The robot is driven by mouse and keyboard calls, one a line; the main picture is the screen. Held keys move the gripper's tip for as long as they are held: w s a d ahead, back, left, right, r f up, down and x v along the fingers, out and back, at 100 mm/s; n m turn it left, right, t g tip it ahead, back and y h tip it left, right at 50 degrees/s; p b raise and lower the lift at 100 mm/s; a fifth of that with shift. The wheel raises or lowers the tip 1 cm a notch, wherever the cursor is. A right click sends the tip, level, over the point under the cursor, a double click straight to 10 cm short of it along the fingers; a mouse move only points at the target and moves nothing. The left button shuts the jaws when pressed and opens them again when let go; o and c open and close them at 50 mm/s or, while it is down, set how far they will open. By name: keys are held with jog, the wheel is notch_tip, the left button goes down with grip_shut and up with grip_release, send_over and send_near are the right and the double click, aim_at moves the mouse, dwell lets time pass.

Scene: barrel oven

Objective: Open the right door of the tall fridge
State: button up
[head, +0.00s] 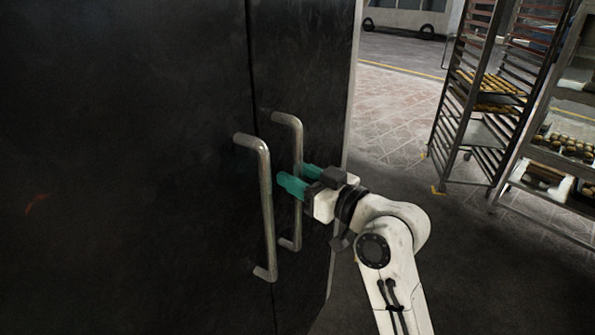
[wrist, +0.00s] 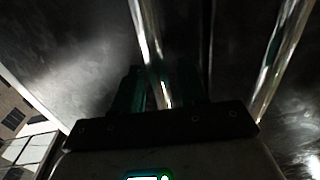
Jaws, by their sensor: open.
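The tall fridge has a dark left door (head: 120,120) and a dark right door (head: 318,75); both look shut, with a thin seam between them. Each door has an upright metal bar handle beside the seam: the left handle (head: 267,210) and the right handle (head: 297,145). My gripper (head: 301,179) is open at the right handle, about mid-height. In the wrist view the right handle (wrist: 148,45) runs between the two teal fingers (wrist: 158,90), and the left handle (wrist: 283,60) stands outside them. Whether a finger touches the bar cannot be told.
A tall rack (head: 480,95) with trays of baked goods stands at the back right. A second shelf unit (head: 550,165) with more goods is at the right edge. Open paved floor (head: 395,115) lies beyond the fridge's right side.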

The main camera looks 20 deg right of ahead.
jog(key=shift+w, duration=0.15)
grip_shut()
dwell(0.4)
